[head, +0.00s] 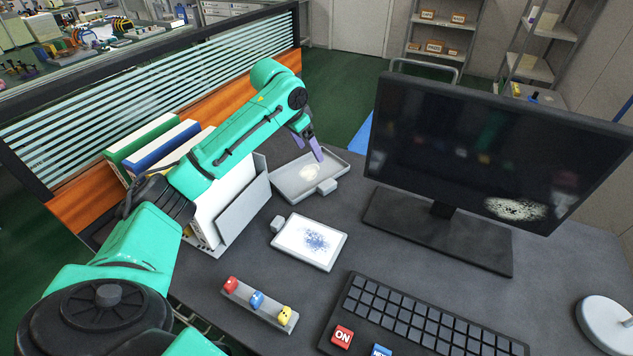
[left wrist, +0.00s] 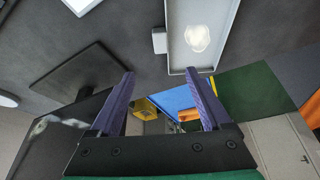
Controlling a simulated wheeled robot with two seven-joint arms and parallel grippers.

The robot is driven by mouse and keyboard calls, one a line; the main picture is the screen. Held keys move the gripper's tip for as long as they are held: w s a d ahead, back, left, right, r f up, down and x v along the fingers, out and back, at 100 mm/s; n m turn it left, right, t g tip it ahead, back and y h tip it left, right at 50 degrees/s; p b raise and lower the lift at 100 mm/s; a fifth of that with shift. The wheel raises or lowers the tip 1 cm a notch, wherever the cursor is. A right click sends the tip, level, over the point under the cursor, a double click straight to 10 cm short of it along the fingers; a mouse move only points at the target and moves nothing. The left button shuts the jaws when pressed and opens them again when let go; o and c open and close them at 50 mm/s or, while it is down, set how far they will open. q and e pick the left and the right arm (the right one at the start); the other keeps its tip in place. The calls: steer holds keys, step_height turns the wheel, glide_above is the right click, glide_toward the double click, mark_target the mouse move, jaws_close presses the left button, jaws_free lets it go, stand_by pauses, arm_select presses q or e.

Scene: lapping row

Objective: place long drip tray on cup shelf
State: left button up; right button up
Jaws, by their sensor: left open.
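A long grey shallow tray (head: 290,187) with a small block on its near side and a pale patch inside lies on the dark desk; it looks like the long drip tray. It also shows at the top of the left wrist view (left wrist: 175,55). A shorter white-topped tray (head: 297,250) with blue specks and a small block at its corner lies nearer. My left gripper (head: 314,145), with purple fingers, is open and empty above the far side of the grey tray. Its fingers also show in the left wrist view (left wrist: 160,95). I cannot tell which thing is the cup shelf. My right gripper is not in view.
A monitor (head: 480,140) stands right of the trays, with a keyboard (head: 420,325) in front. A file holder (head: 245,208) with binders is at the left, before a slatted partition (head: 170,85). A strip of coloured pieces (head: 240,296) lies in front. Shelves (head: 435,35) stand far behind.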

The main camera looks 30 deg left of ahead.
mark_target(323, 185)
arm_select(q)
steer(key=x, duration=1.1)
steer(key=s+b+x, duration=0.1)
steer(key=x, duration=0.5)
steer(key=shift+a+f, duration=0.25)
steer(key=shift+f, duration=0.15)
steer(key=shift+r, duration=0.1)
jaws_close()
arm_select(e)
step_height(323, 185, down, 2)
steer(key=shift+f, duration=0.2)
